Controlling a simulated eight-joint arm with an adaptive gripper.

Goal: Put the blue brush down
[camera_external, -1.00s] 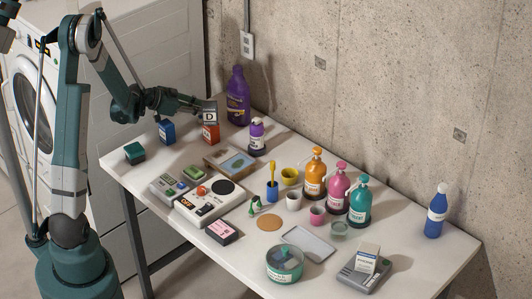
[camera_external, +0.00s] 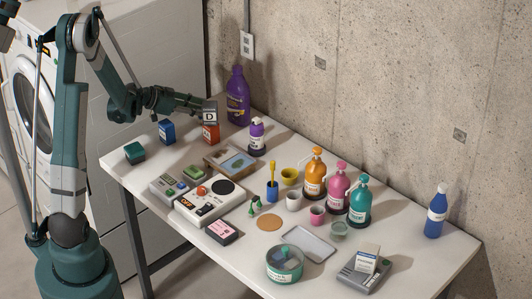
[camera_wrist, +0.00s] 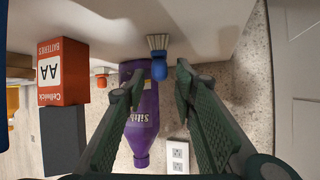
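In the wrist view, the blue brush (camera_wrist: 158,66) has a short blue handle and pale bristles. Its bristles point toward the light tabletop (camera_wrist: 205,25), and it seems to stand on them. My gripper (camera_wrist: 160,72) is open, with one finger on each side of the handle and visible gaps to both. The brush shows between the fingertips. In the external view, my gripper (camera_external: 196,104) is at the far left of the table, behind the orange-red battery box. I cannot make out the brush there.
The orange-red battery box (camera_external: 211,133), a blue box (camera_external: 167,131) and a large purple bottle (camera_external: 238,98) stand close to my gripper. The concrete wall (camera_external: 390,90) runs behind the table. Several bottles, cups and devices fill the middle and right.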

